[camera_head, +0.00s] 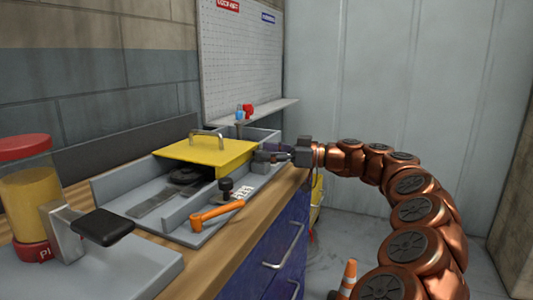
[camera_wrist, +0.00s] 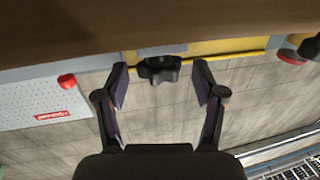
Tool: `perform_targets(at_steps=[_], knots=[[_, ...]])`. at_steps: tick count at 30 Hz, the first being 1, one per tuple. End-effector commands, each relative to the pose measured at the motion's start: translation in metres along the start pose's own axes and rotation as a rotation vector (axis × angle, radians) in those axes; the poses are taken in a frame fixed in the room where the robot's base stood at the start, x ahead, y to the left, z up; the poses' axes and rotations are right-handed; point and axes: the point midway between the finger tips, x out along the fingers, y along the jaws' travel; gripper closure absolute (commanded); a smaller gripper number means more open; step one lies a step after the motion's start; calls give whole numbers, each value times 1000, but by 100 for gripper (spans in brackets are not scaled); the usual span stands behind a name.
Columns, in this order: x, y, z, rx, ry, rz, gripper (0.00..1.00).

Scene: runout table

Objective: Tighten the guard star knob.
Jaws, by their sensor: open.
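The black star knob (camera_wrist: 160,69) shows in the wrist view against the edge of the yellow guard (camera_wrist: 225,47). My gripper (camera_wrist: 161,82) is open, with one finger on each side of the knob and visible gaps between. The knob does not look gripped. In the head view my gripper (camera_head: 272,156) is at the right side of the yellow guard (camera_head: 208,150), which has a handle on top. The star knob cannot be made out clearly there beside the fingers.
An orange lever (camera_head: 217,214) and a black knob on a stem (camera_head: 226,187) stand at the tray's near side. A yellow-and-red container (camera_head: 30,190) and a black paddle (camera_head: 103,227) are at the left. An orange cone (camera_head: 348,275) stands on the floor.

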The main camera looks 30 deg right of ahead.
Motion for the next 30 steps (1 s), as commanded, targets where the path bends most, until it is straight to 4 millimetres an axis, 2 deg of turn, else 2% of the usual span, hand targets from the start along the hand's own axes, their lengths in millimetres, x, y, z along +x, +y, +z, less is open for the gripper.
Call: perform_targets(at_steps=[6, 23, 30], knots=[[0, 0, 0, 0, 1, 0, 31], [1, 0, 0, 0, 1, -1, 89], [1, -2, 1, -1, 2, 18, 91]])
